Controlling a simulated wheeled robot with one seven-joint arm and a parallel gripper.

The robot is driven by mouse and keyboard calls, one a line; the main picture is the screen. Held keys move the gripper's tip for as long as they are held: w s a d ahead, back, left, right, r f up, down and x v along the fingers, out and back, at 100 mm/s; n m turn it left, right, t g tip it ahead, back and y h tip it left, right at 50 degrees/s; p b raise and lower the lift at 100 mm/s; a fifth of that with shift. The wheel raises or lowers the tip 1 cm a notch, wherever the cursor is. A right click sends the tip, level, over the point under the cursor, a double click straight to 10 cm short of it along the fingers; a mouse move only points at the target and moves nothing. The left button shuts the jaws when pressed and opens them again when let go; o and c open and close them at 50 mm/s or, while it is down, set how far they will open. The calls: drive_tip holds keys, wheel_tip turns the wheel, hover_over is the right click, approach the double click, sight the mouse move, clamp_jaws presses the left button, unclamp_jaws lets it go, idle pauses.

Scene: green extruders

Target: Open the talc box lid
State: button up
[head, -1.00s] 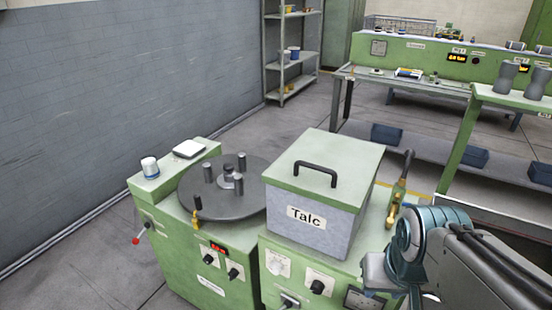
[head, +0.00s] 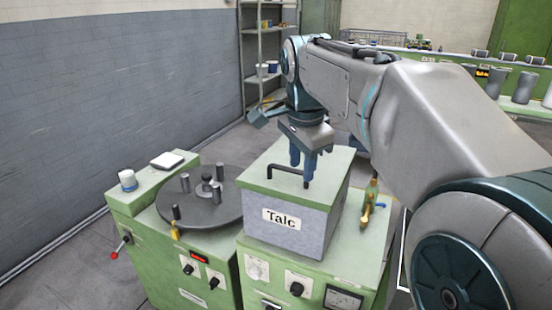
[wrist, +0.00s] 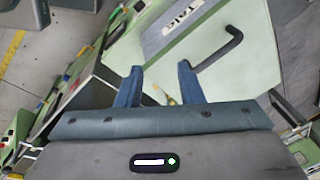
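The talc box (head: 282,232) is grey, with a "Talc" label on its front, and stands on a green machine. Its green lid (head: 332,168) lies flat and closed on top. A black bar handle (head: 284,171) stands on the lid; it also shows in the wrist view (wrist: 222,52). My gripper (head: 302,177) points down above the lid, at the right end of the handle. In the wrist view my gripper (wrist: 160,68) has its two blue fingers apart with nothing between them. The handle lies to the right of the right finger; whether they touch I cannot tell.
A round dark turntable (head: 208,203) with upright pegs is left of the box. A brass valve (head: 368,203) stands right of it on the machine. A white-topped jar (head: 128,180) is further left. Shelves (head: 262,60) stand behind.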

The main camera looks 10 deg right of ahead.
sight(290, 170)
drive_tip(key=w+a+r+m+b, duration=0.1)
drive_tip(key=w+r+m, duration=0.65)
drive_tip(key=m, duration=0.35)
drive_tip(key=shift+g+h, duration=0.3)
drive_tip(key=w+f, duration=0.1)
drive_tip(key=f, duration=0.3)
drive_tip(key=w+d+f+b, duration=0.1)
drive_tip(key=f, duration=0.4)
drive_tip(key=w+f+b, duration=0.1)
drive_tip(key=f, duration=0.4)
drive_tip(key=shift+d, duration=0.2)
drive_tip(key=shift+r, duration=0.1)
clamp_jaws()
